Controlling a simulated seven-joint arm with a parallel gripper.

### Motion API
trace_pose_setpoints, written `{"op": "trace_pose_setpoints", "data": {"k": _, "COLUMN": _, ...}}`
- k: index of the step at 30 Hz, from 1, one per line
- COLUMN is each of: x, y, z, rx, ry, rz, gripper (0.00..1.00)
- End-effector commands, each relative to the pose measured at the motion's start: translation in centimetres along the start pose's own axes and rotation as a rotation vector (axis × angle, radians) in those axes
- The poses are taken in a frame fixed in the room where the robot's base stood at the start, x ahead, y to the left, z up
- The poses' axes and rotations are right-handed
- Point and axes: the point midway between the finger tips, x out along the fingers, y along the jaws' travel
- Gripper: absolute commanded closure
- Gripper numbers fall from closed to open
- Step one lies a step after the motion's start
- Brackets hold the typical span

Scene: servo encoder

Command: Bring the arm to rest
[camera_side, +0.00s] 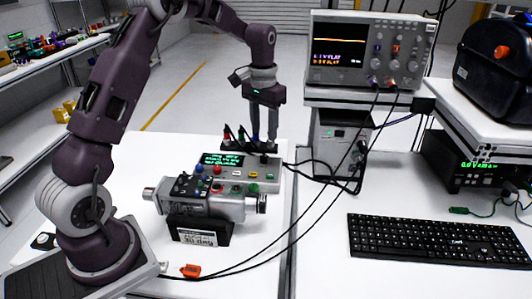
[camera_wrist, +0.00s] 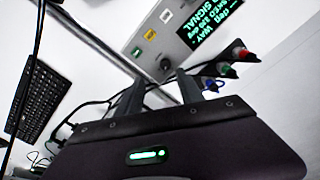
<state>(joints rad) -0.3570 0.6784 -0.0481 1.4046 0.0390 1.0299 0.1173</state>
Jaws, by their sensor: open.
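My gripper (camera_side: 263,137) points down, open, above the back edge of a grey instrument box (camera_side: 240,186) with a green-lit display and coloured buttons. In the wrist view my gripper (camera_wrist: 162,90) has its two fingers apart. The instrument box (camera_wrist: 172,38) is beyond them, with its green text display. Nothing shows between the fingers. Red, green and dark plugs (camera_wrist: 228,70) with cables are close beside one finger. Whether a finger touches the box or a plug, I cannot tell.
A silver servo motor (camera_side: 228,206) sits on a black stand (camera_side: 200,230) in front of the box. Black cables cross the table. An oscilloscope (camera_side: 368,48) stands on a shelf to the right, above a black keyboard (camera_side: 437,240). An orange clip (camera_side: 190,270) lies near the front.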

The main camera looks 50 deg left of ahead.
Motion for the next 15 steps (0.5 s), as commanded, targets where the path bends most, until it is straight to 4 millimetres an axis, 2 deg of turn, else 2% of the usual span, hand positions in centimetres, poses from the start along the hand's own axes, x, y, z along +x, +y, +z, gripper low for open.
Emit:
{"op": "trace_pose_setpoints", "data": {"k": 1, "x": -3.1, "y": 1.4, "z": 1.4, "rx": 0.018, "ry": 0.038, "rz": -0.007, "gripper": 0.56}}
{"op": "trace_pose_setpoints", "data": {"k": 3, "x": -7.6, "y": 3.5, "z": 4.7, "rx": 0.045, "ry": 0.097, "rz": -0.015, "gripper": 0.56}}
{"op": "trace_pose_setpoints", "data": {"k": 5, "x": -10.9, "y": 5.2, "z": 8.4, "rx": 0.067, "ry": 0.151, "rz": -0.018, "gripper": 0.56}}
{"op": "trace_pose_setpoints", "data": {"k": 7, "x": -13.7, "y": 6.9, "z": 13.1, "rx": 0.092, "ry": 0.214, "rz": -0.016, "gripper": 0.56}}
{"op": "trace_pose_setpoints", "data": {"k": 10, "x": -15.8, "y": 8.5, "z": 20.2, "rx": 0.123, "ry": 0.302, "rz": -0.003, "gripper": 0.56}}
{"op": "trace_pose_setpoints", "data": {"k": 12, "x": -15.9, "y": 9.0, "z": 24.5, "rx": 0.142, "ry": 0.358, "rz": 0.012, "gripper": 0.56}}
{"op": "trace_pose_setpoints", "data": {"k": 15, "x": -15.1, "y": 9.3, "z": 29.1, "rx": 0.161, "ry": 0.417, "rz": 0.034, "gripper": 0.56}}
